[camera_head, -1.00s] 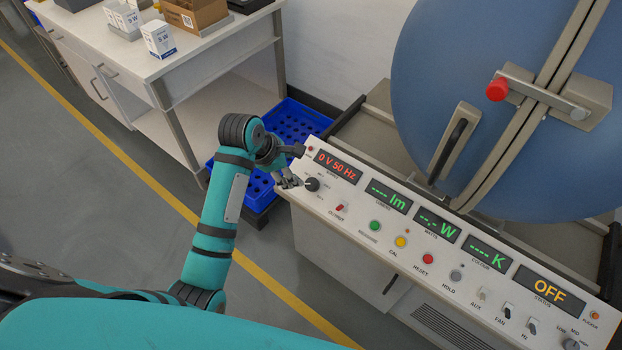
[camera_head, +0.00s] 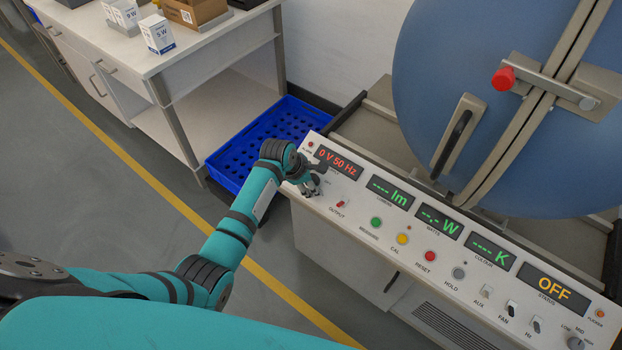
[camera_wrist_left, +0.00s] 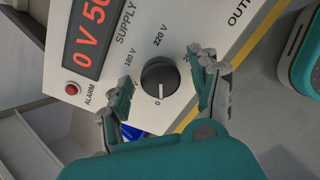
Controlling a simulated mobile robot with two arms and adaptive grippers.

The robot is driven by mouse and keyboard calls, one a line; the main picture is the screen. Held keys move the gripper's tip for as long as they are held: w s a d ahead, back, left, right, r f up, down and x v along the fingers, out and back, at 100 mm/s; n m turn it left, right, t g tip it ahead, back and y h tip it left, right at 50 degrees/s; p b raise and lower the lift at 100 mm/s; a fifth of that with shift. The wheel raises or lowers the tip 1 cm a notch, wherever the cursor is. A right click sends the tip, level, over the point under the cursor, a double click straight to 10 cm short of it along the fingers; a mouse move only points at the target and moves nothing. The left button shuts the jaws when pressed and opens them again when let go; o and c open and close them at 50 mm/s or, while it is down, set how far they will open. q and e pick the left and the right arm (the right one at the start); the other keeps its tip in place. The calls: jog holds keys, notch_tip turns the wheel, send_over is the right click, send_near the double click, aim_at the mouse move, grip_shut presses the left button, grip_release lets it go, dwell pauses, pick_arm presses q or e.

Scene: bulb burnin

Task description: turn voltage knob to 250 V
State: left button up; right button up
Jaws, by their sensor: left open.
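The voltage knob (camera_wrist_left: 159,77) is a dark round knob on the white control panel in the left wrist view. Its white pointer line points at the 0 mark. The labels 180 V and 220 V show around it; I see no 250 V label, and a finger covers part of the dial. The red supply display (camera_head: 339,163) reads 0 V 50 Hz. My left gripper (camera_wrist_left: 162,84) is open, with one finger on each side of the knob; I cannot tell if they touch it. In the head view the left gripper (camera_head: 311,186) covers the knob.
The output switch (camera_head: 341,204), a green button (camera_head: 376,222) and other controls line the panel right of the gripper. A red alarm lamp (camera_wrist_left: 72,89) sits beside the display. A blue crate (camera_head: 230,168) lies behind the arm. A large blue sphere (camera_head: 500,110) stands behind the panel.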

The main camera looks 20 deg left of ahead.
pick_arm(q)
jog(key=c, duration=1.2)
